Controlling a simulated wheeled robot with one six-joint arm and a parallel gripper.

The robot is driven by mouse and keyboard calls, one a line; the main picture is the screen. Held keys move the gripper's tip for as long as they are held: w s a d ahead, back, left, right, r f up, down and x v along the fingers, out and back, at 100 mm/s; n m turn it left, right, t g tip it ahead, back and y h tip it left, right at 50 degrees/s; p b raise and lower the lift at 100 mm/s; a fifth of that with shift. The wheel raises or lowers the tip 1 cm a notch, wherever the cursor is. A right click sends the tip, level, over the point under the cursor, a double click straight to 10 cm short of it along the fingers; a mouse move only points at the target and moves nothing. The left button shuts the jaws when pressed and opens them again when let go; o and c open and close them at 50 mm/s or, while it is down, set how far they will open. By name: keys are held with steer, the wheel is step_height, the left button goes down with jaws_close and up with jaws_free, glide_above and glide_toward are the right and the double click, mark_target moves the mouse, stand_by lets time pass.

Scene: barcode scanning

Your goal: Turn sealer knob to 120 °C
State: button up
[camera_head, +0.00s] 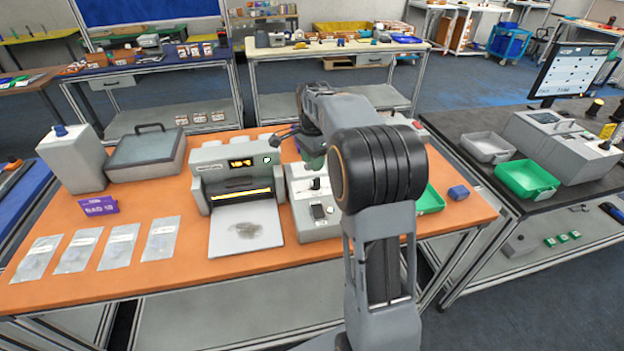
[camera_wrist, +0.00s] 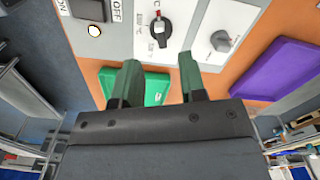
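The sealer (camera_head: 318,229) is a light grey box on the orange table, partly hidden by my arm. The wrist view shows its panel with a black round knob (camera_wrist: 160,31) and a red mark at the knob's upper edge. Temperature marks around the knob are too small to read surely. A second, grey knob (camera_wrist: 221,41) sits to its right on a white panel. My gripper (camera_wrist: 159,62) is open and empty, its two green-grey fingers apart, just below the black knob in the wrist view and not around it. In the head view my gripper is mostly hidden by my arm.
A black ON/OFF switch (camera_wrist: 88,9) and a round light (camera_wrist: 95,30) are left of the knob. A green tray (camera_wrist: 155,86) and a purple object (camera_wrist: 277,72) lie beyond the fingers. A printer-like machine (camera_head: 211,177) stands left of the sealer, with several clear bags further left.

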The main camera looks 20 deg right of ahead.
mark_target(312, 180)
steer(key=shift+f, duration=3.6)
jaws_close()
